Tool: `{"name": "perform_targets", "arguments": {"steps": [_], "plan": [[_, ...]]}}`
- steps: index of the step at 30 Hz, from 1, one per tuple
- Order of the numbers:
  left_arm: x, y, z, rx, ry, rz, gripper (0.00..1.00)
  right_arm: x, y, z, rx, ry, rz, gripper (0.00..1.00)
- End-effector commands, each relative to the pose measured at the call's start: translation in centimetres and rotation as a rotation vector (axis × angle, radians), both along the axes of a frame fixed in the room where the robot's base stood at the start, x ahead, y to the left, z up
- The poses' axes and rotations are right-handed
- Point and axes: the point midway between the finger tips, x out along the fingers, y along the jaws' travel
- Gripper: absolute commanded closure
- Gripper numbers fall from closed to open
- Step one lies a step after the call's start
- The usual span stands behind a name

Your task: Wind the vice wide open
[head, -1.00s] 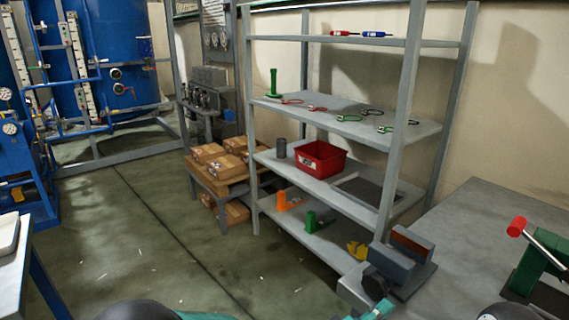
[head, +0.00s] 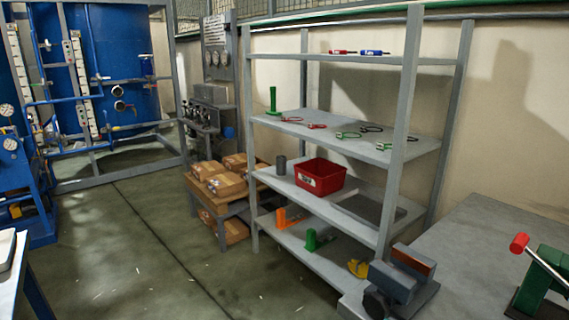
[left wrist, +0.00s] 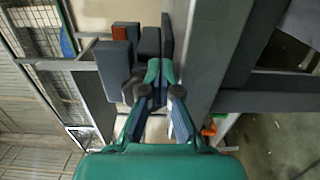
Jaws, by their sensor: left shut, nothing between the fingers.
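The vice (head: 394,288) is a dark grey block with a reddish-brown jaw face, near the front left corner of the grey bench at the right. A dark round part at its near lower left shows only partly. In the left wrist view the vice (left wrist: 115,72) is left of centre, its reddish face at the top. My left gripper (left wrist: 160,76) is there with its teal fingertips together and empty, beside the vice's dark parts. I cannot tell whether they touch. The left gripper is out of the head view. My right gripper is in no view.
A green device (head: 545,280) with a red-ended lever stands right of the vice on the bench (head: 470,250). A grey shelf rack (head: 400,150) with a red bin (head: 320,178) and small tools stands behind. Boxes (head: 222,183) sit on a low stand. The floor at left is clear.

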Motion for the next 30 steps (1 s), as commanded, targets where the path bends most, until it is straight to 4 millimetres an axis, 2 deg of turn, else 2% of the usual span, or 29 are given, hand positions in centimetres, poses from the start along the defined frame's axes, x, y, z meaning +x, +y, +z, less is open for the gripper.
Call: {"name": "perform_targets", "arguments": {"steps": [1,6,30], "plan": [[0.5,0.3,0.7,-0.014,-0.010,0.014,1.00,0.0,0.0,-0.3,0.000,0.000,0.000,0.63],[0.4,0.2,1.3,-0.017,-0.013,0.014,1.00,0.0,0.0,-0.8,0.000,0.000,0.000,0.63],[0.5,0.4,3.3,-0.013,-0.009,0.015,1.00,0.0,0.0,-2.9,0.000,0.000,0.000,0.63]]}}
